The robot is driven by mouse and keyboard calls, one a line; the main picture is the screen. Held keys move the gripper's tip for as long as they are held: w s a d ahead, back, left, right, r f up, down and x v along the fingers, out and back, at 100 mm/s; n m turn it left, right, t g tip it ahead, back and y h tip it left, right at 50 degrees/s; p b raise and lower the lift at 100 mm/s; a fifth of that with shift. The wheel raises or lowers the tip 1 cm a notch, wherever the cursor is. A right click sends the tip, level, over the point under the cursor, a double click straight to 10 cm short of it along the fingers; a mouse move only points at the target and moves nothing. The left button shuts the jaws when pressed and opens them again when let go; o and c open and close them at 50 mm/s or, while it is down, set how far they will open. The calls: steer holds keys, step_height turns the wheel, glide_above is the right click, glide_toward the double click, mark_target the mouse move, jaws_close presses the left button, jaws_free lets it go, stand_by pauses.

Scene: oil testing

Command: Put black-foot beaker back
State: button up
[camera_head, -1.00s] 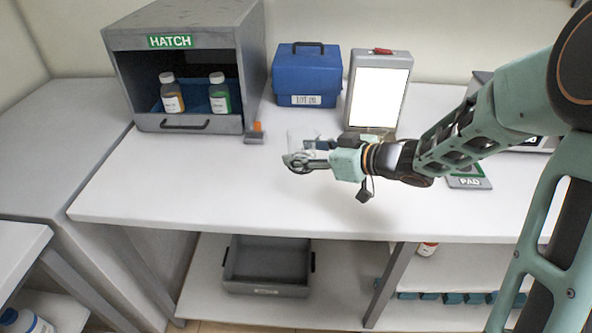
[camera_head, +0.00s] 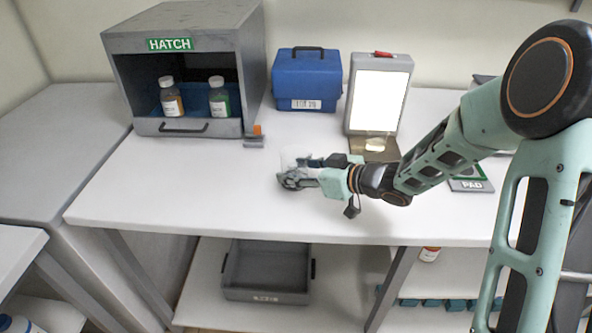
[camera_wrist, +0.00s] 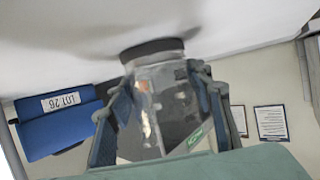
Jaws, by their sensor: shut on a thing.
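The clear beaker with a black foot (camera_wrist: 155,95) is between the fingers of my gripper (camera_wrist: 160,110) in the wrist view, which shows the scene upside down. The black foot faces the white worktop; I cannot tell whether it touches. In the head view my gripper (camera_head: 292,176) is shut around the beaker over the middle of the worktop.
A grey hatch box (camera_head: 250,75) holding two bottles stands back left. A blue case (camera_head: 305,82) and a lit white panel (camera_head: 377,100) stand at the back. A green-and-white PAD sign (camera_head: 470,184) lies right. The worktop (camera_head: 180,195) is clear at front left.

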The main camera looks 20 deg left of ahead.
steer(key=o, duration=1.3)
steer(key=shift+r, duration=0.15)
steer(key=p+v, duration=0.1)
steer(key=v, duration=1.1)
steer(key=shift+s+p, duration=0.1)
steer(key=shift+p, duration=0.3)
